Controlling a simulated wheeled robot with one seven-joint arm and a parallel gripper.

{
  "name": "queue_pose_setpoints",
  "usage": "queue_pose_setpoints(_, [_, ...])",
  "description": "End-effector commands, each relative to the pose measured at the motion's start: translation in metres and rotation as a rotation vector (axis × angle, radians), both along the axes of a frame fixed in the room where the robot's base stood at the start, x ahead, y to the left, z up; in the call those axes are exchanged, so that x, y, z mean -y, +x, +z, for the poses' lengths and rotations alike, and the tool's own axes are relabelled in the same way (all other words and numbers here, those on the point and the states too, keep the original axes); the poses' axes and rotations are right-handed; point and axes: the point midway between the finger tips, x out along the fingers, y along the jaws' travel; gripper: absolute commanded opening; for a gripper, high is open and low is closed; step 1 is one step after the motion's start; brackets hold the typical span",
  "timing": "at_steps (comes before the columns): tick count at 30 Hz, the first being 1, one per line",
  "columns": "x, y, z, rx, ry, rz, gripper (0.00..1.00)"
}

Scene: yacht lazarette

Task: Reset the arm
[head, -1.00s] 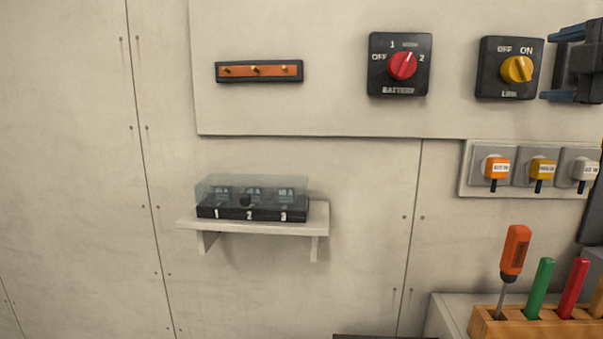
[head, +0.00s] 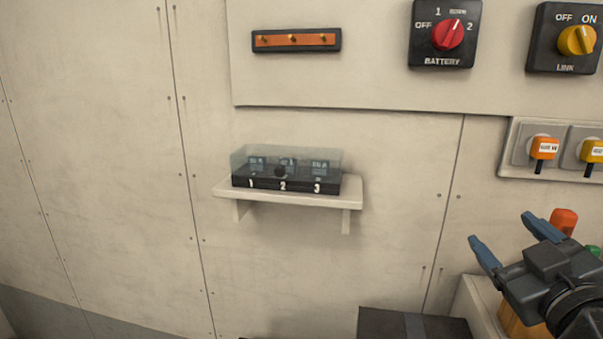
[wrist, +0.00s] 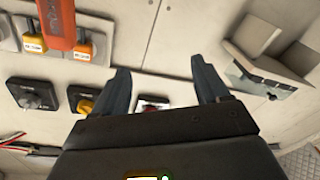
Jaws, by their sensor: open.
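My gripper (head: 505,238) is at the lower right of the head view, its two blue-grey fingers spread apart with nothing between them. It stands in front of the wooden tool holder (head: 520,322) and partly hides it and the orange screwdriver handle (head: 564,220). In the wrist view my gripper (wrist: 163,82) also shows open and empty, fingers apart.
A fuse box (head: 285,181) with a clear cover sits on a small wall shelf (head: 345,190). The red battery switch (head: 447,34), yellow link switch (head: 577,40) and plugs (head: 543,149) are on the wall above. A dark box (head: 385,323) is at the bottom.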

Motion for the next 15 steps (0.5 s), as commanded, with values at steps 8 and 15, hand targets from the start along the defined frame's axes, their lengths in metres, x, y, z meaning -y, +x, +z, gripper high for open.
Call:
queue_pose_setpoints(8, [-0.046,-0.062,-0.083,-0.04,0.223,-0.004,0.74])
queue_pose_setpoints(15, [-0.077,-0.133,-0.136,-0.088,0.358,-0.012,0.74])
